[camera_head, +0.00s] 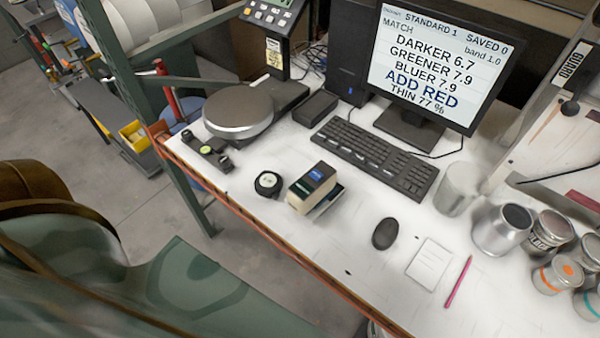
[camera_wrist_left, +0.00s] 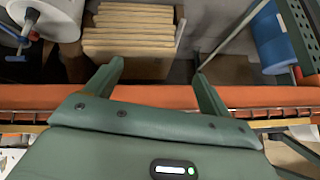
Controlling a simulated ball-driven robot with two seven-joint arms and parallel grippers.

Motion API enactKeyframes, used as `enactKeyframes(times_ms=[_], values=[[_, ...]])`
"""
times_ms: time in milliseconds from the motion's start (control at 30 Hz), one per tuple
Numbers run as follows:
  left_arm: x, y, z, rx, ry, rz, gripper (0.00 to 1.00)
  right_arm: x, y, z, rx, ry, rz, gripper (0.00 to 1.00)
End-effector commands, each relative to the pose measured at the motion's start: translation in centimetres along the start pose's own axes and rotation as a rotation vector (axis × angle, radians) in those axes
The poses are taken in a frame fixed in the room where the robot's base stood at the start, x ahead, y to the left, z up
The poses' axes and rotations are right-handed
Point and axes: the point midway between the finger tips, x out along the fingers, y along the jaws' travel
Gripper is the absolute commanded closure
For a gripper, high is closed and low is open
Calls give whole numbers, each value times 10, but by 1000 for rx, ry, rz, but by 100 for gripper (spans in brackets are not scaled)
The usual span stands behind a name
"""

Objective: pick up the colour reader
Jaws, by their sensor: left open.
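The colour reader appears to be the boxy cream and black device (camera_head: 313,188) with a small blue screen on top. It sits on the white bench near the front edge, in front of the keyboard, in the head view. My left gripper (camera_wrist_left: 159,72) shows in the left wrist view with its two green fingers spread apart and nothing between them. It faces an orange beam and stacked boards, and the reader is not in that view. The head view shows green arm parts of mine at the lower left, but no gripper fingers. My right gripper is not in view.
A round black puck (camera_head: 268,183) stands just left of the reader. A scale with a round pan (camera_head: 239,113), a keyboard (camera_head: 375,154) and a mouse (camera_head: 385,233) are around it. Several cans stand at the right. A green rack post (camera_head: 150,125) rises at the bench's left corner.

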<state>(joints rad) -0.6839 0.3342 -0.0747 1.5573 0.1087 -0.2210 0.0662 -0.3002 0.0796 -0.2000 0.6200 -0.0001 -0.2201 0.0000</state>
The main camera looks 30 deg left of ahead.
Motion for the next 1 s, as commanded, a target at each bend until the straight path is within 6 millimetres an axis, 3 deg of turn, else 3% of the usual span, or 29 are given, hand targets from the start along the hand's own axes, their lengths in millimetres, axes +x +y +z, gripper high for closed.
enactKeyframes(times_ms=[33, 100, 200, 300, 433, 800, 1000], values=[[-28, -8, -57, -8, 103, 4, 18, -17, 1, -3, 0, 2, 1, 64], [-56, -12, -122, -28, 237, 19, 18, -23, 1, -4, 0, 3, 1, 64], [-90, -11, -193, -57, 396, 45, 18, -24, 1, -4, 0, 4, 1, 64], [-111, -8, -236, -87, 500, 69, 18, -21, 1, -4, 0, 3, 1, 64], [-116, -5, -257, -130, 543, 90, 18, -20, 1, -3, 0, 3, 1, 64], [-44, -1, -299, -136, 540, 90, 18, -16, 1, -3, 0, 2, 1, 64], [-26, 1, -310, -135, 538, 90, 18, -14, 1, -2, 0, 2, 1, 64]])
